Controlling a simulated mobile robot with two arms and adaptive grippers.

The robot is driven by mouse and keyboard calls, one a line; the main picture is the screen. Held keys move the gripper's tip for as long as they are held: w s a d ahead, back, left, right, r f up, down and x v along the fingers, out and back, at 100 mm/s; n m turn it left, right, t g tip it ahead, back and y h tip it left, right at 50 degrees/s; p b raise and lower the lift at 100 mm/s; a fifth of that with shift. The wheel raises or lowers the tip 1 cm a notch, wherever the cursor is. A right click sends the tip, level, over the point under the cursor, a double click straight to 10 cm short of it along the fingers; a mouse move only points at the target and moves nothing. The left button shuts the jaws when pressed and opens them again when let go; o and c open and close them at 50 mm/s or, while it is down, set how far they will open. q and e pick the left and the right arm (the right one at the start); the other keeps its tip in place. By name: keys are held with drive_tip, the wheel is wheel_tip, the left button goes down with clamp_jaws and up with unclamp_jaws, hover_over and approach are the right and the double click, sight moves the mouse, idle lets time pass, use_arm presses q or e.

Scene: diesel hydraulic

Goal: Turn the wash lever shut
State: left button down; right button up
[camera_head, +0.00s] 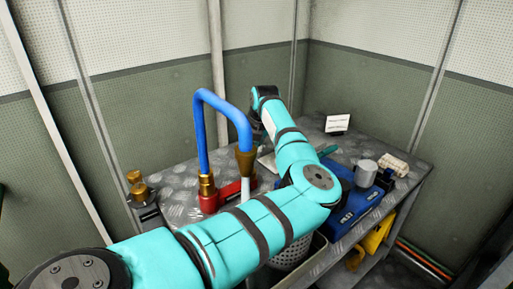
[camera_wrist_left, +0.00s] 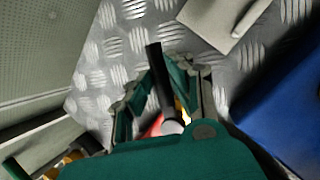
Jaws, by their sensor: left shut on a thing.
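A black lever (camera_wrist_left: 155,78) with a grey round hub (camera_wrist_left: 171,127) stands between the fingers of my left gripper (camera_wrist_left: 166,82) in the left wrist view. My left gripper is shut on this lever. A bit of red (camera_wrist_left: 152,128) shows beside the hub. In the head view, my left arm reaches over the bench and the wrist bends down behind the blue spout pipe (camera_head: 202,130); the fingertips and lever are hard to make out there. The pipe rises from a red valve body (camera_head: 216,200) and ends in a brass nozzle (camera_head: 245,163). A pale vertical column shows below the nozzle. My right gripper is out of view.
A blue case (camera_head: 350,207) with a grey cylinder (camera_head: 366,173) stands on the right of the metal bench. A white sign (camera_head: 338,123) stands at the back. Brass fittings (camera_head: 138,188) sit at the left. A perforated basket (camera_head: 289,256) is partly under my arm.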

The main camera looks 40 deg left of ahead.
use_arm(q)
drive_tip(key=shift+s+a+n+g, duration=0.4)
drive_tip(key=shift+s+n+g, duration=0.15)
drive_tip(key=shift+n, duration=0.75)
drive_tip(key=shift+s+a+n+g, duration=0.35)
drive_tip(key=shift+s+n+g, duration=0.2)
drive_tip(key=shift+n, duration=0.75)
drive_tip(key=shift+s+a+n+g, duration=0.4)
drive_tip(key=shift+s+n+g, duration=0.15)
drive_tip(key=shift+n, duration=0.75)
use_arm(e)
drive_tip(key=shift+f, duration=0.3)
use_arm(q)
drive_tip(key=shift+s, duration=0.1)
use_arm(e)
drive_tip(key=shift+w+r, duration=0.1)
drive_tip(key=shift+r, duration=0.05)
use_arm(q)
drive_tip(key=c, duration=1.2)
unclamp_jaws()
drive_tip(key=shift+s, duration=0.1)
